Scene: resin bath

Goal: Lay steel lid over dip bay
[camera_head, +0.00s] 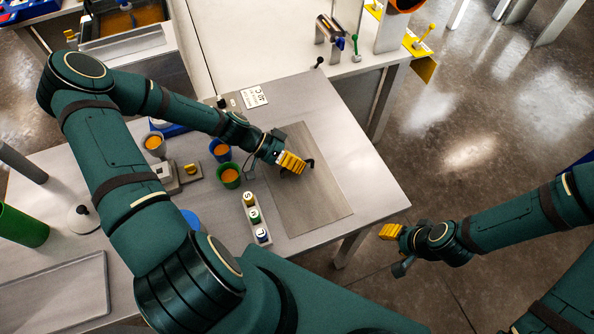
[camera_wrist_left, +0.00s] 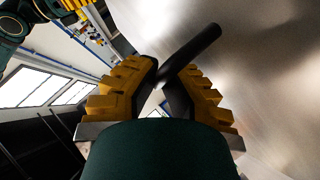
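The steel lid (camera_head: 318,205) is a flat rectangular brushed plate at the right of the steel table, with a dark bar handle (camera_head: 310,165). My left gripper (camera_head: 292,163) is at this handle. In the left wrist view its yellow fingers close around the black handle bar (camera_wrist_left: 196,50), with the lid's steel face (camera_wrist_left: 265,90) beside it. I cannot tell whether the lid touches the table. An open bay with orange liquid (camera_head: 140,17), likely the dip bay, is at the upper left. My right gripper (camera_head: 390,232) hangs off the table's right side, away from the lid; its fingers are unclear.
Blue and green cups with orange contents (camera_head: 230,174) stand left of the lid. A block with several coloured knobs (camera_head: 255,217) is close to the lid's left edge. A small sign (camera_head: 254,97) lies behind. A tray (camera_head: 60,290) sits front left. Floor is open at right.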

